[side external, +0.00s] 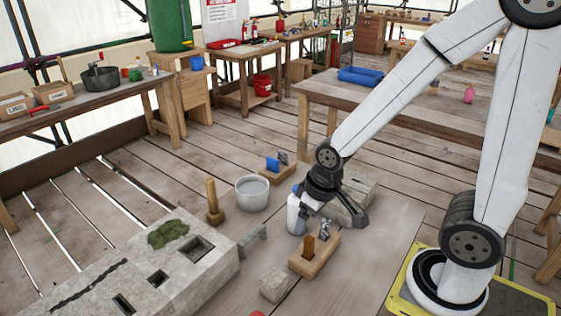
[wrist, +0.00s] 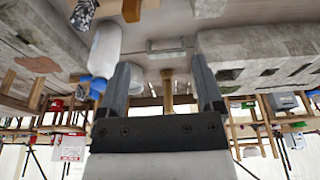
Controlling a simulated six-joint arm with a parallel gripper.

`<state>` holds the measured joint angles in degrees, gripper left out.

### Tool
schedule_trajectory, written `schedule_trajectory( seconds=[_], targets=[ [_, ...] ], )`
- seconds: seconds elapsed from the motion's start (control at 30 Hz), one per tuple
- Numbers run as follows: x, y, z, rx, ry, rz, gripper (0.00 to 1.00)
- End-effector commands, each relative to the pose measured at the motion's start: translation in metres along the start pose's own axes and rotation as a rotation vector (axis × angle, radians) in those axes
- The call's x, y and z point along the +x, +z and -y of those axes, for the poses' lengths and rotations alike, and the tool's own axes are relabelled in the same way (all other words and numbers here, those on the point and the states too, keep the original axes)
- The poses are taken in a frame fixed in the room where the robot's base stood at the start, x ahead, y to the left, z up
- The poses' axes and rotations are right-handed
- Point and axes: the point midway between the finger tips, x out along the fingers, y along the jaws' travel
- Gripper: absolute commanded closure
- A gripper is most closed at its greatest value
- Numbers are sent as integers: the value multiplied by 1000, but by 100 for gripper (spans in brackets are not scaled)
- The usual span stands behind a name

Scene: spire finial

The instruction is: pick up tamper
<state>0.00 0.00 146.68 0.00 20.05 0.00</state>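The tamper (side external: 213,203) appears to be the wooden tool standing upright on the floor, with a round handle above a wider foot. It is left of the grey bucket and beside the long stone block in the side view. In the wrist view, a wooden upright (wrist: 168,92) shows beyond and between my fingers; it looks like the tamper, but I cannot be sure. My gripper (side external: 332,214) is open, low over the work area and well to the right of the tamper. Its two spread fingers (wrist: 161,66) have nothing between them.
A white bottle (side external: 294,213) with a blue cap (wrist: 94,86) is close to my gripper. A wooden holder (side external: 318,258) stands in front. The grey bucket (side external: 252,194) lies between gripper and tamper. A long stone block (side external: 130,270) with square holes and a small stone cube (side external: 273,284) are nearby.

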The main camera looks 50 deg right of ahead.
Motion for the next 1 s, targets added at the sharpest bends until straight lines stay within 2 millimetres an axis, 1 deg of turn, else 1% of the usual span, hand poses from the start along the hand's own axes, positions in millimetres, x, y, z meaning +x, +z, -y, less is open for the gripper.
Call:
schedule_trajectory(
  seconds=[0.27, 0.37, 0.47, 0.57, 0.67, 1.0],
  targets=[
    [0, -1, 0, -1, 0, 0, 15],
    [0, -5, 0, -7, -1, 0, 15],
    [1, -14, 0, -21, -3, 1, 15],
    [3, -30, -1, -50, -7, 5, 15],
    [5, -52, -2, -89, -14, 7, 15],
    [22, -142, -7, -267, -55, 12, 15]
  ],
)
